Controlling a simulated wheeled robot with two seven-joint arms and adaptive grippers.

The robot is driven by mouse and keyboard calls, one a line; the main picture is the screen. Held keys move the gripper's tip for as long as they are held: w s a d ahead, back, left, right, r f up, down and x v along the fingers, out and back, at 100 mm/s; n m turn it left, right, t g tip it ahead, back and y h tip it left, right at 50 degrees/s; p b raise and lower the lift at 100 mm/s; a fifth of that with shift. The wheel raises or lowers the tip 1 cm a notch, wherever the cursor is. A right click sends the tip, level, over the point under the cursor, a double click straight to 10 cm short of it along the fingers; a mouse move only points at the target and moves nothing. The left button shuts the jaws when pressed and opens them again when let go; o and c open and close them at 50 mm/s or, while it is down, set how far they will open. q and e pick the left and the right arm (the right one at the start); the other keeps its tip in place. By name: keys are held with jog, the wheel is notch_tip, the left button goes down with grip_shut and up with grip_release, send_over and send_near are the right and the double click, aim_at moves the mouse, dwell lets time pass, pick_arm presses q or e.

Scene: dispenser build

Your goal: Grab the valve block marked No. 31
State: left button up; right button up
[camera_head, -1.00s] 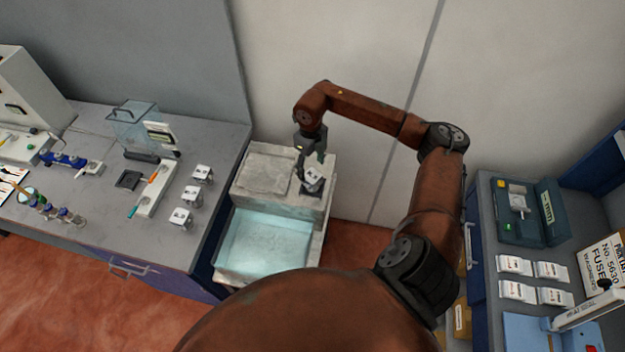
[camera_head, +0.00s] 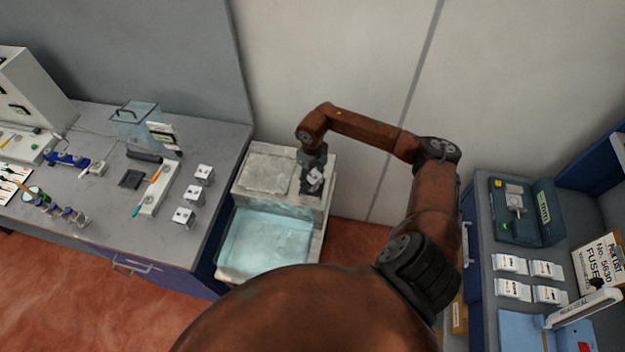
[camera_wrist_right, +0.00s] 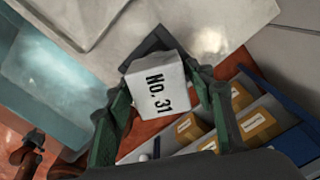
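The valve block marked No. 31 (camera_wrist_right: 158,95) is a pale cube with black lettering, seen between the fingers of my right gripper (camera_wrist_right: 158,82) in the right wrist view. One finger is close along each side of it; I cannot tell whether both press on it. In the head view the block (camera_head: 315,177) is small and partly covered by my right gripper (camera_head: 314,170), which points down over the stone ledge. A dark pad (camera_wrist_right: 152,42) shows just beyond the block. I cannot tell whether the block still rests on it.
A stone basin (camera_head: 268,240) with pale water lies in front of the ledge. Several similar blocks (camera_head: 204,174) stand on the grey bench (camera_head: 105,215) at left. The right bench (camera_head: 480,215) holds white packets (camera_head: 511,263) and a green device (camera_head: 515,212).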

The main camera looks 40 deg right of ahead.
jog(key=c, duration=1.2)
jog(key=shift+w, duration=0.1)
grip_shut()
jog(key=shift+r, duration=0.1)
